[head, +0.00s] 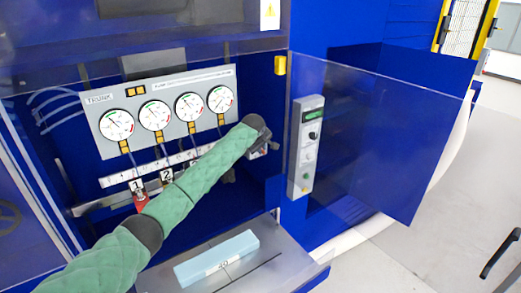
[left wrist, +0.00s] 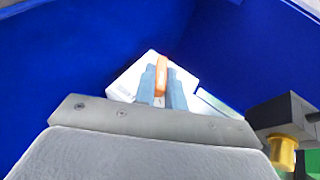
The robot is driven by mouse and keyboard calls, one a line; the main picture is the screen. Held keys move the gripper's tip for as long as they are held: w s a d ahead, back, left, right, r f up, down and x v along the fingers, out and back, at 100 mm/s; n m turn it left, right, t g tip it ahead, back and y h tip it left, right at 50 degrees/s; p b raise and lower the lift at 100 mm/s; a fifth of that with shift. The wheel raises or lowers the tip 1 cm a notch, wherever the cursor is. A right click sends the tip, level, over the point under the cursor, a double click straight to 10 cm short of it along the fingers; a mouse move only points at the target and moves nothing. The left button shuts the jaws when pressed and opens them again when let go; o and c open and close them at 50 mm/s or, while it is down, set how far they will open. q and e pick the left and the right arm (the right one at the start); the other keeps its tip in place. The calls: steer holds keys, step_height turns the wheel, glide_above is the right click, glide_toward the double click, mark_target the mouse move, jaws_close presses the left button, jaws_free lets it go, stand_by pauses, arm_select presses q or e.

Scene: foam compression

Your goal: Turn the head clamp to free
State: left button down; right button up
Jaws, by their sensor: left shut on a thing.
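My left arm, in a green sleeve, reaches into the blue machine in the head view. Its gripper (head: 262,148) is at the right of the gauge panel, mostly hidden behind the dark wrist. In the left wrist view the two blue-grey fingers of this gripper (left wrist: 162,92) are shut on an orange lever (left wrist: 162,68), which looks like the head clamp's handle. The lever stands between the fingers in front of a white block (left wrist: 127,83). The clamp's markings cannot be read. My right gripper is not in view.
A panel with several dial gauges (head: 157,115) is behind the arm. A light blue foam block (head: 216,259) lies on the grey table (head: 290,262) below. A control box (head: 305,147) and a clear open door (head: 375,140) stand to the right. Blue walls surround the gripper closely.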

arm_select(q)
steer(key=shift+w+d+m+g+y, duration=0.1)
steer(key=shift+m+g+y, duration=0.1)
steer(key=shift+g+y, duration=0.35)
steer(key=shift+w+d+m+g+y, duration=0.1)
steer(key=shift+m+g+y, duration=0.2)
steer(key=shift+y, duration=0.45)
steer(key=shift+r+g, duration=0.1)
steer(key=shift+g, duration=0.15)
steer(key=c, duration=1.5)
jaws_free()
steer(key=shift+s, duration=0.1)
steer(key=shift+o, duration=0.2)
